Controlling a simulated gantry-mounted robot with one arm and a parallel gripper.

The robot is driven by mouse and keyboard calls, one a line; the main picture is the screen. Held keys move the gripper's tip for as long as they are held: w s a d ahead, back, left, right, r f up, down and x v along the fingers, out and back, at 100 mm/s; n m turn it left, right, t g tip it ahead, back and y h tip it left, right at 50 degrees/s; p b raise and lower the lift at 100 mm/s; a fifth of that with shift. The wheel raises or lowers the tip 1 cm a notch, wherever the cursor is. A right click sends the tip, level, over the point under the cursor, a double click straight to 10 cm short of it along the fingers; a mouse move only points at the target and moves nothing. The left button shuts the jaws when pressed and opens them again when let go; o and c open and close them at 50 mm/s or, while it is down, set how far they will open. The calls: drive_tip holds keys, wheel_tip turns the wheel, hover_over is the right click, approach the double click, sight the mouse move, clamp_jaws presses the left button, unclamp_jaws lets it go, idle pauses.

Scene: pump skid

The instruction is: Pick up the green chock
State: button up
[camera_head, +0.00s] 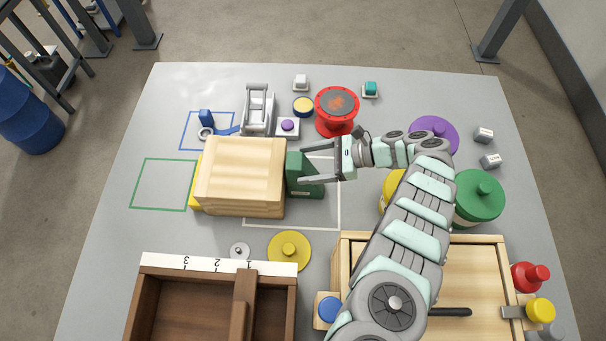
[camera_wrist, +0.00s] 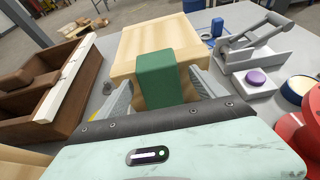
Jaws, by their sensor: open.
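The green chock (camera_head: 297,172) is a dark green block with a low foot on its right side. It stands at the right side of a light wooden block (camera_head: 240,176) on the grey table. My gripper (camera_head: 308,165) comes from the right, with its two open fingers on either side of the chock. In the wrist view the chock (camera_wrist: 158,80) stands between the fingers of my gripper (camera_wrist: 160,88), in front of the wooden block (camera_wrist: 160,40). I cannot tell whether the fingers touch it.
A white toggle clamp (camera_head: 257,112) and a purple-button box (camera_head: 287,126) stand behind. A red flanged spool (camera_head: 337,110) is behind my gripper. A yellow knobbed disc (camera_head: 289,250) and a brown divided box (camera_head: 190,300) are in front. A green outline (camera_head: 160,184) at left encloses bare table.

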drive_tip(key=shift+x, duration=1.8)
drive_tip(key=shift+r, duration=0.1)
drive_tip(key=shift+c, duration=0.4)
clamp_jaws()
